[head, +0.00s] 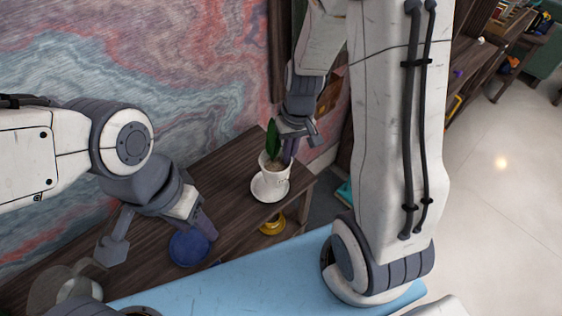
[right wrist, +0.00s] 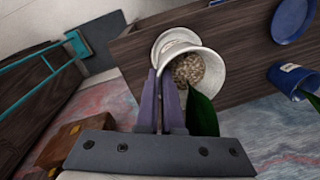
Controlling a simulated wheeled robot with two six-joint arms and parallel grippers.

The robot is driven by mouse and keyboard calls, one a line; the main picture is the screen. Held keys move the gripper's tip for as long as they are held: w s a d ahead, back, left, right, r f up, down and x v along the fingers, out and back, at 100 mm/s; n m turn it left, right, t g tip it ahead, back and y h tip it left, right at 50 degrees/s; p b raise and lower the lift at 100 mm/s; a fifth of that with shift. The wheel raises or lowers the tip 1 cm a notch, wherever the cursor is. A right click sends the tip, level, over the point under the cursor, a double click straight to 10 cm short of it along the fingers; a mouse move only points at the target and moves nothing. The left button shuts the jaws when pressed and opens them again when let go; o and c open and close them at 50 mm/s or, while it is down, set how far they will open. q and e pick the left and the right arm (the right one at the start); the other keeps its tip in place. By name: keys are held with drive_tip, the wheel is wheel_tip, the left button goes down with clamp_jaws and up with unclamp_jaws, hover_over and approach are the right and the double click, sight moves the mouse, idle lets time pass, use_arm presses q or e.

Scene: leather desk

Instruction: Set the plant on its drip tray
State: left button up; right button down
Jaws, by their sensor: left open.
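The plant, a green leaf in a white pot (head: 272,170), is upright over a white drip tray (head: 270,188) on the dark wooden desk. I cannot tell whether the pot's base touches the tray. In the right wrist view the pot (right wrist: 205,58) shows its pebbled soil, with part of the tray (right wrist: 160,45) beyond its base. My right gripper (head: 289,150) is shut on the pot's rim; its fingers (right wrist: 161,103) sit close together at the pot wall. My left gripper (head: 158,237) is open and empty, over the desk to the left.
A blue plate (head: 188,250) lies near my left gripper. The right wrist view shows a blue pot with a leaf (right wrist: 290,78) beside that plate. A yellow cup (head: 272,225) sits lower, below the desktop. Bare desktop (head: 225,165) lies left of the tray.

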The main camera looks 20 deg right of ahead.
sight(281, 165)
drive_tip(key=shift+w+a+f, duration=0.6)
drive_tip(key=shift+w+a, duration=0.05)
drive_tip(key=shift+a, duration=0.1)
drive_tip(key=shift+f, duration=2.05)
drive_tip(key=shift+f, duration=0.1)
drive_tip(key=shift+f+b, duration=0.15)
drive_tip(key=shift+b, duration=0.15)
drive_tip(key=c, duration=1.1)
unclamp_jaws()
drive_tip(key=shift+o, duration=0.2)
